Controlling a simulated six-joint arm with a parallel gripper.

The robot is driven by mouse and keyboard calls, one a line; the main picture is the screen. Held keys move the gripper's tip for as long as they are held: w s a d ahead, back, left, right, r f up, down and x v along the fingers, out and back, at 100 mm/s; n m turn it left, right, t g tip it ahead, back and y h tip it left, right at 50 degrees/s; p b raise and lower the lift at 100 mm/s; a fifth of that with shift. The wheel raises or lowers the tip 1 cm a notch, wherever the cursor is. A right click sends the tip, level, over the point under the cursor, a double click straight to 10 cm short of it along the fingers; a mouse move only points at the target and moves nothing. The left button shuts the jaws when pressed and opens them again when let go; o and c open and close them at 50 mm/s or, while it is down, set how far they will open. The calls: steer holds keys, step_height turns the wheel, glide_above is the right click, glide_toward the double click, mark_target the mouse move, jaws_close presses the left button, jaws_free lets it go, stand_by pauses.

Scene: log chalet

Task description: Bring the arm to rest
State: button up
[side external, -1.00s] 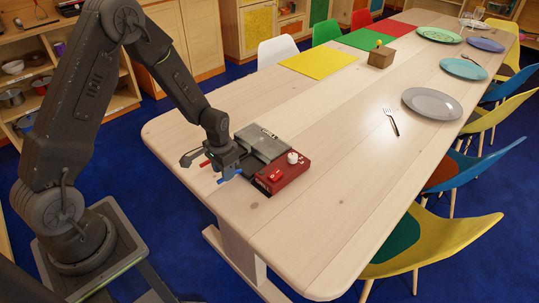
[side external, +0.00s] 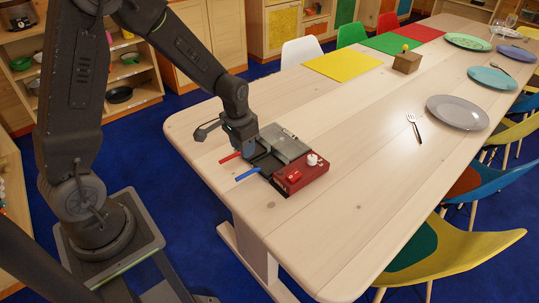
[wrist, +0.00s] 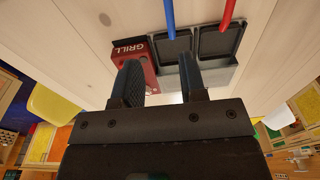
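The grill (side external: 290,148) sits on the table near its left end. It has a grey lid, a red control box with a white knob (side external: 312,160) and a red switch (side external: 294,176), and dark plates that show in the wrist view (wrist: 218,40). A red handle (side external: 230,157) and a blue handle (side external: 248,174) stick out to the left. My gripper (side external: 249,152) is above the plate side of the grill; the exact gap is unclear. In the wrist view my gripper (wrist: 160,76) has its two fingers apart with nothing between them.
The wooden table (side external: 345,115) is clear around the grill. Farther back are a grey plate (side external: 457,112), a fork (side external: 413,128), a small brown box (side external: 407,63) and a yellow mat (side external: 342,66). Chairs line the sides.

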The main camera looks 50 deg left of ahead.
steer(key=s+d+r+t, duration=0.1)
steer(key=s+d+r, duration=0.15)
steer(key=r, duration=0.45)
steer(key=s+d+r+t, duration=0.1)
steer(key=s+d+r, duration=0.15)
steer(key=r, duration=0.35)
steer(key=s+d+r+t, duration=0.2)
steer(key=s+r, duration=0.5)
steer(key=s, duration=0.5)
steer(key=shift+s+d+r+t, duration=0.15)
steer(key=shift+d+t, duration=0.15)
steer(key=shift+d, duration=0.1)
